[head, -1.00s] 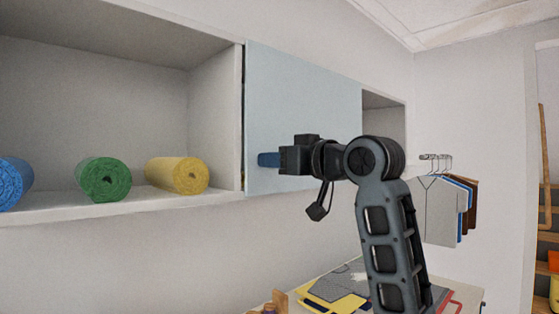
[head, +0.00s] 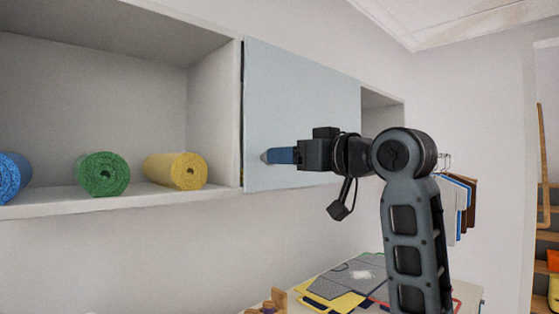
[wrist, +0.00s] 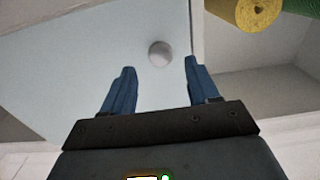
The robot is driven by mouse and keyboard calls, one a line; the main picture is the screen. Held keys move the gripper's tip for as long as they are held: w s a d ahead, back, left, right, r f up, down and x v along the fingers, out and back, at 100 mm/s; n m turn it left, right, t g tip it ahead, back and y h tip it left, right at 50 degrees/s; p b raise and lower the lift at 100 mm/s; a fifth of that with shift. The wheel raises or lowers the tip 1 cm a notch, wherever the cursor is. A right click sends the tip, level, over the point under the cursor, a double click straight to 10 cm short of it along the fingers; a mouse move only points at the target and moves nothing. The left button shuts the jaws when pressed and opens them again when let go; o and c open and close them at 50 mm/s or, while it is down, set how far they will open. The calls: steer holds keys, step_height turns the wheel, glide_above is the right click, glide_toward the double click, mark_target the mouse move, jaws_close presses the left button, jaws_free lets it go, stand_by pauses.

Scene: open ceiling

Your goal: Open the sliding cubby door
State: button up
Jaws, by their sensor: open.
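The sliding cubby door (head: 305,110) is a pale blue panel covering the middle of the wall cubby, with open cubby at its left and a narrow opening at its right. A round grey knob (wrist: 160,54) sits on the door near its edge in the wrist view; in the head view a bit of it shows at the blue fingertips. My gripper (head: 268,156) is at the door's lower left part. In the wrist view my gripper (wrist: 159,68) is open, with its blue fingers on either side of the knob's line and the knob a little beyond the tips. Contact cannot be told.
Rolled mats in blue (head: 13,178), green (head: 103,174) and yellow (head: 175,171) lie in the left cubby (head: 90,90). Below the door is a table with folders (head: 345,281). Shirts hang on a rack (head: 455,200) at the right.

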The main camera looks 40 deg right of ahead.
steer(key=s, duration=0.3)
steer(key=shift+s, duration=0.2)
steer(key=shift+f, duration=0.1)
stand_by(0.3)
steer(key=s+a+f+m+h, duration=0.1)
steer(key=s+a+f+m, duration=0.15)
steer(key=f, duration=0.85)
steer(key=s+a+f+m+g, duration=0.1)
steer(key=s+a+f, duration=0.25)
steer(key=f, duration=0.85)
steer(key=s+a+f+m+h, duration=0.15)
steer(key=a+f, duration=0.25)
steer(key=f, duration=0.7)
steer(key=s+a+f+n+g, duration=0.1)
steer(key=s+a+f, duration=0.25)
steer(key=s, duration=0.45)
steer(key=s+a+f, duration=0.2)
steer(key=s+f, duration=0.3)
steer(key=s, duration=0.2)
steer(key=s+a+n+g+y, duration=0.1)
steer(key=s+a+n+y, duration=0.1)
steer(key=s, duration=1.3)
steer(key=shift+s+n, duration=0.25)
steer(key=shift+n, duration=0.55)
